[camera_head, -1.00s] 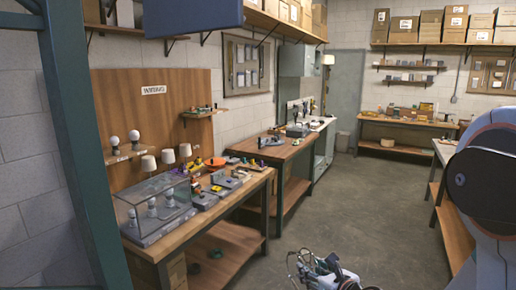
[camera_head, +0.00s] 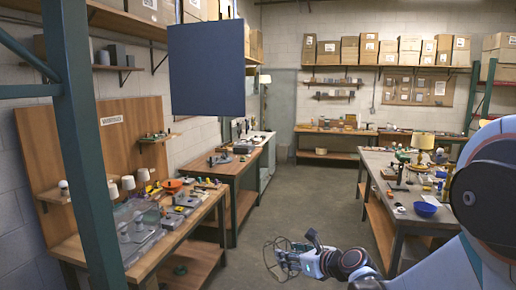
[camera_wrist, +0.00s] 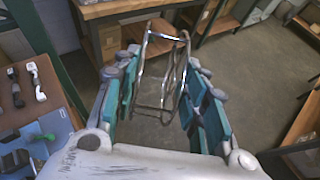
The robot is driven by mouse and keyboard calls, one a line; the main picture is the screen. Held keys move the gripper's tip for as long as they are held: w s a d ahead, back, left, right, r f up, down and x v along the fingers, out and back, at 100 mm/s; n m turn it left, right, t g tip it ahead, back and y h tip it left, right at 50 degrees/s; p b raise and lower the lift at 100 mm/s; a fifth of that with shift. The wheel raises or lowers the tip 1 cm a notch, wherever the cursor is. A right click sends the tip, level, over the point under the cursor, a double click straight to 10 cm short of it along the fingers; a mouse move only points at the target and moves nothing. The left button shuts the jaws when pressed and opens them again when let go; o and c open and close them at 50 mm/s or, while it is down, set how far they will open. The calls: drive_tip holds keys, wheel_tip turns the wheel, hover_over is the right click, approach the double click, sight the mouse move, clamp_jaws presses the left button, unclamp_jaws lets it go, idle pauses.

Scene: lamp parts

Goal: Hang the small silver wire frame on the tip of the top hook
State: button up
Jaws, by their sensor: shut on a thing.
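The small silver wire frame (camera_wrist: 144,66) stands between my fingers in the wrist view, its bent wires reaching past the fingertips. My gripper (camera_wrist: 163,63) is shut on it, with the teal finger pads on either side. In the head view my gripper (camera_head: 285,261) is low in the middle, over the aisle floor, and the thin wire loop (camera_head: 268,250) shows at its left end. The frame is held clear of any bench. I cannot make out the top hook in either view.
A workbench (camera_head: 410,217) on the right carries a lamp (camera_head: 423,142), a blue bowl (camera_head: 425,209) and small parts. Another bench (camera_head: 206,213) with lamp parts stands on the left. A green post (camera_head: 82,150) is at the near left. The aisle floor (camera_head: 300,205) is clear.

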drive_tip(key=w+a+r+n+g+y+p, duration=0.1)
drive_tip(key=w+a+r+n+y+p, duration=0.15)
drive_tip(key=r+p, duration=0.85)
drive_tip(key=w+a+r+n+g+y+p, duration=0.15)
drive_tip(key=a+r+p, duration=0.25)
drive_tip(key=r, duration=1.6)
drive_tip(key=w+a+r+n+g+y+p, duration=0.1)
drive_tip(key=a+r+p, duration=0.2)
drive_tip(key=r+p, duration=0.8)
drive_tip(key=s+a+r+b, duration=0.2)
drive_tip(key=s+a+b, duration=0.1)
drive_tip(key=s, duration=0.6)
drive_tip(key=shift+a+r+b, duration=0.2)
drive_tip(key=shift+r+b, duration=0.05)
drive_tip(key=shift+b, duration=0.25)
drive_tip(key=shift+s+f+g, duration=0.25)
drive_tip(key=shift+s+f, duration=0.05)
drive_tip(key=shift+f, duration=0.1)
drive_tip(key=shift+c, duration=0.5)
drive_tip(key=shift+f, duration=0.1)
drive_tip(key=o, duration=1.2)
drive_tip(key=shift+o, duration=0.5)
drive_tip(key=shift+w, duration=0.15)
